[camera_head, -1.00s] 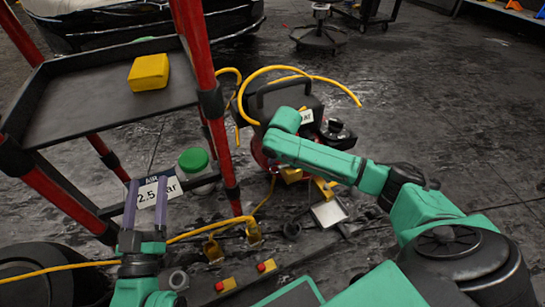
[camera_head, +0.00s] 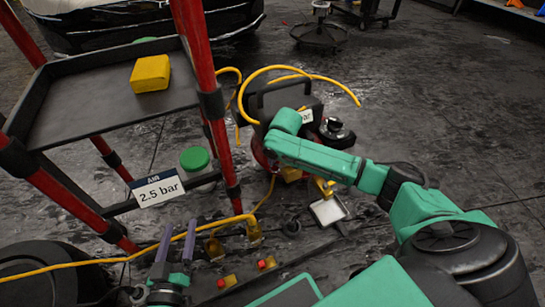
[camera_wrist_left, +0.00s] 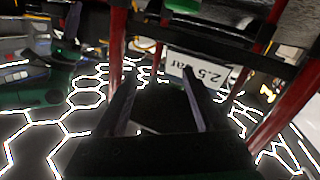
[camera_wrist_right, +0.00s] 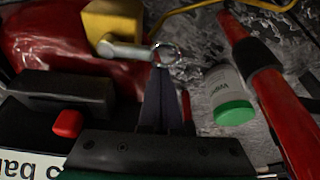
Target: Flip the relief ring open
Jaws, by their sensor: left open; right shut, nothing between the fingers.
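The relief ring (camera_wrist_right: 167,54) is a small metal ring at the end of a silver stem on a brass-yellow block (camera_wrist_right: 113,22), seen in the right wrist view. My right gripper (camera_wrist_right: 163,70) is shut and empty, its fingertips just below the ring and overlapping its lower edge in the picture; I cannot tell whether they touch. In the head view my right arm hides the ring and that gripper, beside the red and black compressor (camera_head: 283,98). My left gripper (camera_head: 179,228) is open and empty near the cart's lower front, also seen in the left wrist view (camera_wrist_left: 156,78).
A cart with red posts (camera_head: 190,30) stands at left, with a yellow block (camera_head: 150,73) on its tray and a "2.5 bar" card (camera_head: 158,188) below. A green-capped bottle (camera_head: 195,160) stands behind the card. A yellow hose (camera_head: 75,266) crosses the floor.

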